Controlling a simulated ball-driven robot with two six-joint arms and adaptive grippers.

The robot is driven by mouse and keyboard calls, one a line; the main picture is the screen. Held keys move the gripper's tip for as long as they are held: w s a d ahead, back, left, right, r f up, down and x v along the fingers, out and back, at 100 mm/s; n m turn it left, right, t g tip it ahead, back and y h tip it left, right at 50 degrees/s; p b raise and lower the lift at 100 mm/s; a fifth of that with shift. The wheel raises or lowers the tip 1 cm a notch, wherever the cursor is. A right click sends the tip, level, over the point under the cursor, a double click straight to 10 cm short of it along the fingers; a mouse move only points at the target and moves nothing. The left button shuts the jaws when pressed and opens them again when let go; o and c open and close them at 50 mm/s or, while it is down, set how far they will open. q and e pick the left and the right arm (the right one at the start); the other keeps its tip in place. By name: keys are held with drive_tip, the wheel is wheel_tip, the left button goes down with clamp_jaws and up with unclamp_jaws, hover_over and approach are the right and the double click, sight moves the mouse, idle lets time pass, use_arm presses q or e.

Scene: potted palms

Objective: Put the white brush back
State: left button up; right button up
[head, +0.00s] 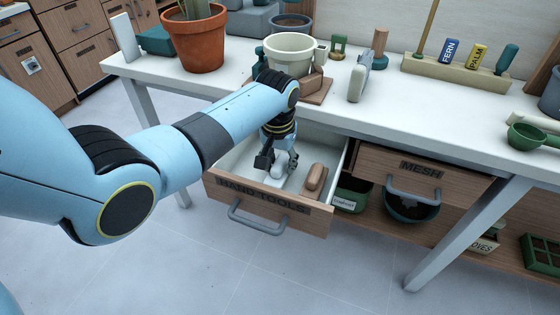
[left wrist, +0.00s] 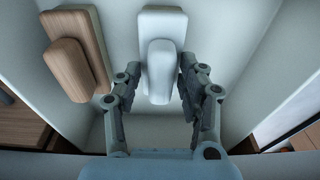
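The drawer labelled HAND TOOLS (head: 262,198) is pulled out under the bench. The white brush (left wrist: 160,68) lies in it, and its pale body also shows under my gripper in the head view (head: 278,171). My left gripper (head: 278,160) reaches down into the drawer over the brush. In the left wrist view its two fingers (left wrist: 158,80) are spread, one on each side of the brush's raised grip, with a gap visible on the left. A wooden brush (head: 315,178) lies to one side of the white brush, apart from it. My right gripper is out of view.
The white bench top (head: 420,115) above the drawer holds a cream pot (head: 290,54), a terracotta palm pot (head: 197,42) and a tool rack (head: 455,74). The MESH drawer (head: 420,172) to the right is shut. The drawer's side walls stand close around my gripper.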

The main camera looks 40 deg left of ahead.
sight(278, 166)
use_arm(q)
drive_tip(key=shift+o, duration=0.4)
drive_tip(key=shift+r, duration=0.1)
drive_tip(key=shift+r, duration=0.4)
wheel_tip(278, 166, up, 11)
drive_tip(key=s+p, duration=0.1)
drive_tip(key=p, duration=0.2)
drive_tip(key=shift+s+d, duration=0.2)
